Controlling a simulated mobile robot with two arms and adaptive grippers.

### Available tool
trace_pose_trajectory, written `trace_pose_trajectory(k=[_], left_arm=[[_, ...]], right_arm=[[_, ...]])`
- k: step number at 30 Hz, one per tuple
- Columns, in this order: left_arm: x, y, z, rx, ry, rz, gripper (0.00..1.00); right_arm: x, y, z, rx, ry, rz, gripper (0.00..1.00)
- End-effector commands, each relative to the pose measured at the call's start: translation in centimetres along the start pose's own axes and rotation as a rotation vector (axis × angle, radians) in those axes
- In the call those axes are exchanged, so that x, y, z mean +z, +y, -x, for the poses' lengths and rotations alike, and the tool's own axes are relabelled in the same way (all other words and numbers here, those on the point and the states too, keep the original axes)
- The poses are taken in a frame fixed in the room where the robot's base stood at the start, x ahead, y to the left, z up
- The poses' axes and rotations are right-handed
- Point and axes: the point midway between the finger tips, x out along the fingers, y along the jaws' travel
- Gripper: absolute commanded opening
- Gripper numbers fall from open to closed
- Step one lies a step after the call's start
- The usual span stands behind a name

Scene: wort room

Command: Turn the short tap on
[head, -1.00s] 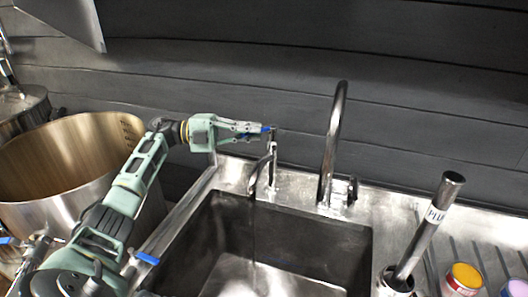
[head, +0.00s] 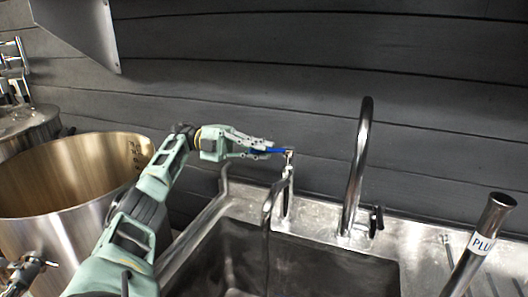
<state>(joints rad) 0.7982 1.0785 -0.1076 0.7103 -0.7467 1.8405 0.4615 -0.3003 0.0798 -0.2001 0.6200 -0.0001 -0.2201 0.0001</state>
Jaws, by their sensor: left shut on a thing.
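The short tap (head: 270,205) is a slim curved metal spout at the back left of the sink. Its upright post carries a small handle (head: 289,155) at the top. My left gripper (head: 282,152) comes in from the left, level with the top of the post. Its blue-padded fingers are shut on the handle and partly hide it. A thin line runs down below the spout against the dark basin; I cannot tell if it is water.
A taller tap (head: 361,165) with a side knob (head: 376,220) stands just right. The sink (head: 320,265) is below. A labelled metal tube (head: 480,245) leans at right. A large steel pot (head: 60,215) is at left, beside my arm. A dark plank wall (head: 440,120) closes the back.

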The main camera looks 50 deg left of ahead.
Motion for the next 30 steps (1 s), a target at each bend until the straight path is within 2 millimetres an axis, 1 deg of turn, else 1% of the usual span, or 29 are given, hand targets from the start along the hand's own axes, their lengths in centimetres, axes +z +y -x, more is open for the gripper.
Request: trace_pose_trajectory(k=[4, 5, 11, 19, 23, 26, 29, 30], left_arm=[[0.0, 0.2, 0.0, 0.005, 0.001, 0.007, 0.00], [0.0, 0.2, 0.0, 0.005, 0.001, 0.007, 0.12], [0.0, 0.1, -0.1, 0.003, 0.001, 0.004, 0.29], [0.0, 0.0, -0.1, 0.001, 0.001, 0.001, 0.29], [-0.2, -0.7, -0.1, 0.001, 0.001, -0.001, 0.29], [-0.6, -2.2, 0.0, 0.000, 0.001, -0.004, 0.29], [-1.3, -4.3, 0.0, -0.003, 0.001, -0.008, 0.29], [-1.6, -5.4, 0.1, -0.006, 0.001, -0.011, 0.30]], right_arm=[[0.0, 0.0, 0.0, 0.000, 0.000, 0.000, 0.38], [0.0, 0.0, 0.0, 0.000, 0.000, 0.000, 0.38], [0.0, 0.0, 0.0, 0.000, 0.000, 0.000, 0.38], [0.0, 0.0, 0.0, 0.000, 0.001, 0.000, 0.38], [0.0, 0.1, 0.0, 0.001, 0.001, 0.000, 0.38], [0.0, 0.1, 0.0, 0.000, 0.001, 0.000, 0.38], [0.0, 0.0, 0.0, 0.000, 0.001, 0.000, 0.38], [0.0, 0.0, 0.0, 0.000, 0.001, 0.000, 0.38]])
